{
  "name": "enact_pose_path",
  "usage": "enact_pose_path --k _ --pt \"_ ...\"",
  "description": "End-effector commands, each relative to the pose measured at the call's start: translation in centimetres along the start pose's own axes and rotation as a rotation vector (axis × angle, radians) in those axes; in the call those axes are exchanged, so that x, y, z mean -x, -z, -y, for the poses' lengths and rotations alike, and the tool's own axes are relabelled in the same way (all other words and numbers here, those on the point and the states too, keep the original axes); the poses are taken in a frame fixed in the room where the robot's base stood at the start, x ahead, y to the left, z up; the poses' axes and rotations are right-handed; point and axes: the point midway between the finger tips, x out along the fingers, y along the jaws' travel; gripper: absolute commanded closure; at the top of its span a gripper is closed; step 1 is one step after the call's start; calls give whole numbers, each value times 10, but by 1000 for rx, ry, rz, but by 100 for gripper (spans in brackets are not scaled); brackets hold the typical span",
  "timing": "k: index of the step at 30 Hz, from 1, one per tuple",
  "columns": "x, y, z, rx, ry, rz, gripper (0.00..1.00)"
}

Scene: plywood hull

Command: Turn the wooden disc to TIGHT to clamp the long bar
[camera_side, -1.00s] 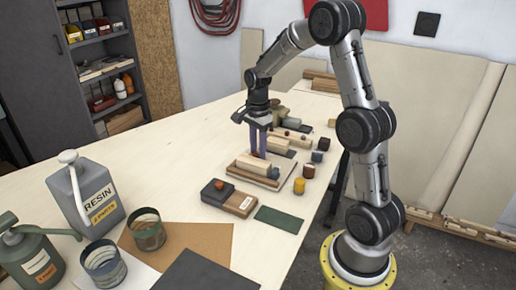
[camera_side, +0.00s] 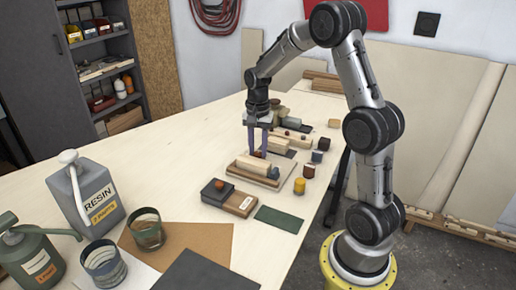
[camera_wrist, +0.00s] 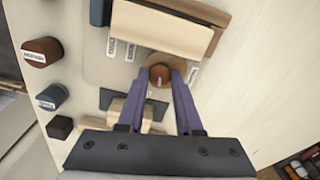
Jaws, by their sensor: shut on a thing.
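In the side view my gripper (camera_side: 258,151) points straight down at the fixture. The long bar (camera_wrist: 163,30) lies beside the disc, a pale wooden block; it also shows in the side view (camera_side: 249,169). Small white labels sit around the disc, too small to read. Whether bar and disc touch is unclear.
Jars, a resin can (camera_side: 87,198) and a green can (camera_side: 32,258) are at the left front.

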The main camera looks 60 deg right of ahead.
Motion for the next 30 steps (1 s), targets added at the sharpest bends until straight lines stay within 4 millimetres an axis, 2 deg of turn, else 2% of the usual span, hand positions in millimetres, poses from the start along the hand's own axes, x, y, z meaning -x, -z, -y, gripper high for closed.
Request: enact_pose_path --k 30 --pt "2 -1 1 964 1 -1 100"
